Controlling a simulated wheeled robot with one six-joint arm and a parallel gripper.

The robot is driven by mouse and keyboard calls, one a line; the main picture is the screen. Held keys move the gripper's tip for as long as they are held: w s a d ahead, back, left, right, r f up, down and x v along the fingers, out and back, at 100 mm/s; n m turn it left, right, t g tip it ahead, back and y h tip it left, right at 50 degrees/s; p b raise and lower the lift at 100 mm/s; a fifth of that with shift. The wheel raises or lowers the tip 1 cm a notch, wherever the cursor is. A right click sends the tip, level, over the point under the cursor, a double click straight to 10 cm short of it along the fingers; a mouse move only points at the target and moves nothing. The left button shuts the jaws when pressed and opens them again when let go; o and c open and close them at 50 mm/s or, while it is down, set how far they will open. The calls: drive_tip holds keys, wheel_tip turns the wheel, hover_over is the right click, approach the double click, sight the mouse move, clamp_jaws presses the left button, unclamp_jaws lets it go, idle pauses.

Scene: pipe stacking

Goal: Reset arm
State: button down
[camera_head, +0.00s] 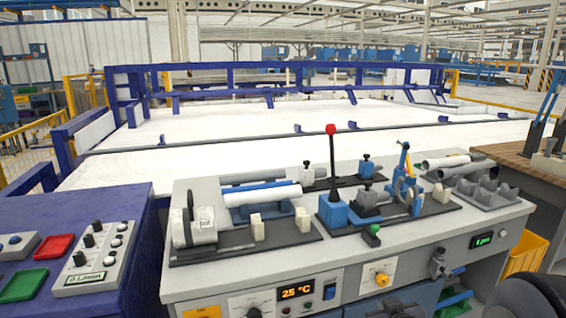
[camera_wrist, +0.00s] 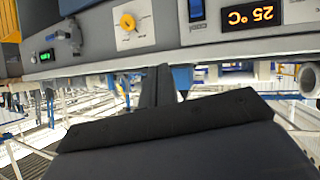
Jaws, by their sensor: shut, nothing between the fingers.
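My gripper (camera_wrist: 156,86) shows in the wrist view as two dark fingers lying together, shut and empty. It points at the grey front of the workbench, which appears upside down there with a temperature display (camera_wrist: 253,15) and a yellow knob (camera_wrist: 127,22). No object touches the fingers. In the head view the gripper itself is not visible; a dark rounded part at the bottom right corner seems to be my arm. The workbench (camera_head: 230,277) carries a white pipe (camera_head: 265,196) on a blue support and more pipes (camera_head: 446,162) at the right.
A red-knobbed lever (camera_head: 331,130) stands upright mid-bench. A grey cradle (camera_head: 486,191) sits at the bench's right end. A blue cabinet (camera_head: 135,205) with a button box (camera_head: 98,255) is at left. A brown table (camera_head: 520,165) and yellow bin (camera_head: 524,255) are at right.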

drive_tip(key=s+r+m+g+h+p, duration=0.1)
drive_tip(key=s+r+g+p, duration=0.1)
drive_tip(key=r+p, duration=0.3)
wheel_tip(320, 180, up, 2)
drive_tip(key=shift+s+p, duration=0.4)
drive_tip(key=shift+s, duration=0.4)
drive_tip(key=shift+f, duration=0.1)
